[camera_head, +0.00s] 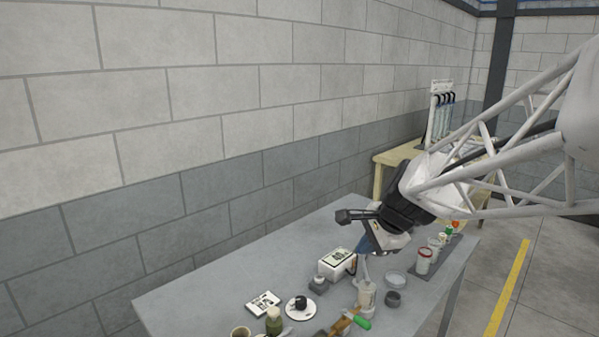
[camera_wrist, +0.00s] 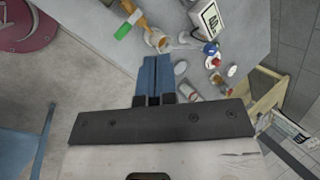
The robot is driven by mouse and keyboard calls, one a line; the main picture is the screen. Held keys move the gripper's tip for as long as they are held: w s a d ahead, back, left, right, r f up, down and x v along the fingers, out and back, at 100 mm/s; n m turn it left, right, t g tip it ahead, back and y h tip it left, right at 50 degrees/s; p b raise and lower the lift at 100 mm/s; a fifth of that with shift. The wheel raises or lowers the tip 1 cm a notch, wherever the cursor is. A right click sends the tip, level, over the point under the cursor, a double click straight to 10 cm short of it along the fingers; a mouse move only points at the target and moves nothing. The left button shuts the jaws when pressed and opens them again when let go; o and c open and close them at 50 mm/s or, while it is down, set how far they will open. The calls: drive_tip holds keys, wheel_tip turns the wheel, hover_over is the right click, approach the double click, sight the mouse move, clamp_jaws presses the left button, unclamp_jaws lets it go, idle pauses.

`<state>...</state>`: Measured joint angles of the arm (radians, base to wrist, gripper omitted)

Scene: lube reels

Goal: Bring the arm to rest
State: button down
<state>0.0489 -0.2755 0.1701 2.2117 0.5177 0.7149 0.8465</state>
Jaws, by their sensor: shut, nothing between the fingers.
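My gripper (camera_head: 362,247) is held above the grey table (camera_head: 205,290), over its right half. In the wrist view its two blue fingers (camera_wrist: 155,62) are side by side, shut, with nothing between them. My arm reaches in from the right and slants down toward the table. The fingers look apart from the objects below, though the exact height is hard to judge.
Below are a white box (camera_head: 336,263), a white jar (camera_head: 366,294), a green-ended tool (camera_head: 361,322), and a red-topped container (camera_head: 424,260). A black item on a white plate (camera_head: 301,312) stands left. A wooden bench (camera_head: 385,160) stands behind. The table's back-left area is clear.

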drive_tip(key=s+d+f+n+g+h, duration=0.1)
drive_tip(key=s+n+h, duration=0.1)
drive_tip(key=s+n, duration=0.5)
drive_tip(key=s+d+f+n+g+h, duration=0.1)
drive_tip(key=s+n, duration=0.6)
drive_tip(key=s, duration=1.1)
drive_tip(key=shift+s+d+h, duration=0.15)
drive_tip(key=shift+d+h, duration=0.25)
drive_tip(key=shift+d, duration=0.35)
